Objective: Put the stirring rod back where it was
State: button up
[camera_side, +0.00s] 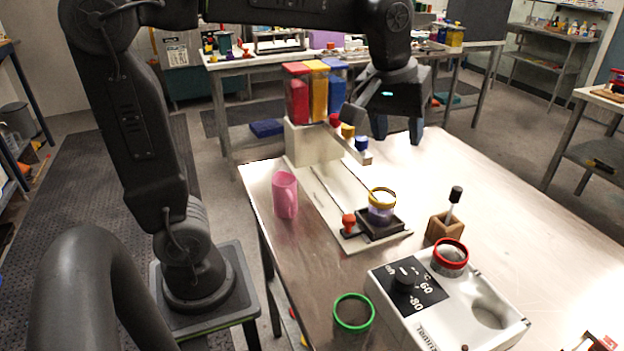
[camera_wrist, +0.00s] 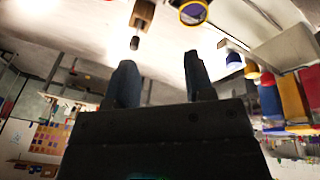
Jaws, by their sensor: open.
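A rod with a black grip (camera_side: 453,205) stands upright, slightly tilted, in a small wooden block (camera_side: 444,229) on the table. In the wrist view its dark grip (camera_wrist: 134,43) shows near the wooden block (camera_wrist: 143,13). A yellow-rimmed glass beaker (camera_side: 381,209) stands on a dark square plate; a thin yellowish stick seems to show at its rim, too small to identify. The beaker also shows in the wrist view (camera_wrist: 193,13). My gripper (camera_side: 397,132) is open and empty, raised above the table behind the beaker, apart from the rod. Its fingers (camera_wrist: 160,65) show nothing between them.
A dispenser with red, yellow and blue containers (camera_side: 318,92) stands left of my gripper. A pink mug (camera_side: 285,195), green ring-rimmed vessel (camera_side: 353,312) and white heating unit (camera_side: 405,318) with a red-rimmed vessel (camera_side: 450,258) stand nearer. The table's right side is mostly clear.

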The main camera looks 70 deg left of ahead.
jog(key=s+f+m+t, duration=0.1)
jog(key=s+f+m, duration=0.2)
jog(key=s, duration=0.4)
jog(key=s+f+m+t, duration=0.1)
jog(key=s+f+m, duration=0.2)
jog(key=s, duration=0.4)
jog(key=shift+s+a+f+m+t, duration=0.2)
jog(key=shift+a+f+m+t, duration=0.1)
jog(key=shift+a+f+m, duration=0.25)
jog(key=shift+d+r, duration=0.1)
jog(key=shift+r, duration=0.05)
